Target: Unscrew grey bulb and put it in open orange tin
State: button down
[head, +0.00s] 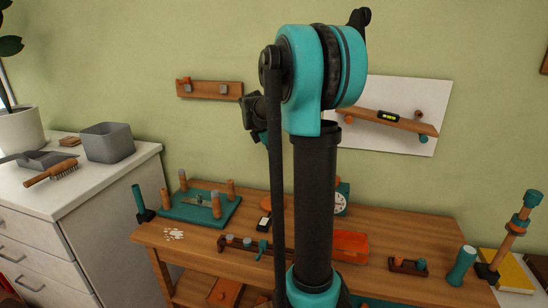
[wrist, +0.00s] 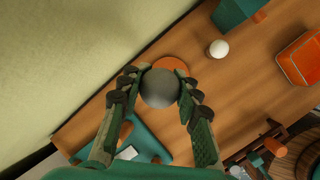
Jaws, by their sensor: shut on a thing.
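In the wrist view the grey bulb (wrist: 160,89) is a round grey ball between the two fingers of my gripper (wrist: 158,90). The fingers are shut on it from the left and right. An orange disc (wrist: 173,64) shows partly behind the bulb; I cannot tell whether the bulb is still joined to anything below. The open orange tin (wrist: 289,66) lies at the right edge of the wrist view, apart from my gripper. In the head view the orange tin (head: 351,243) sits on the table, partly behind my arm. My gripper and the bulb are hidden there.
A white ball (wrist: 219,48) and a teal object (wrist: 235,12) are near the tin in the wrist view. In the head view a teal board with pegs (head: 178,211) stands on the table's left. A small rack (head: 408,265) and teal cylinder (head: 461,265) stand right.

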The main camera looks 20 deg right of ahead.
jog(key=shift+n+t+y, duration=0.5)
jog(key=shift+n, duration=1.2)
jog(key=shift+n+y, duration=0.3)
jog(key=shift+n, duration=0.5)
jog(key=shift+n+t+y, duration=0.3)
jog(key=shift+n+t, duration=0.1)
jog(key=shift+n, duration=0.5)
jog(key=shift+n, duration=0.3)
jog(key=shift+w+a+r, duration=0.1)
jog(key=shift+r, duration=0.15)
jog(key=shift+r, duration=1.5)
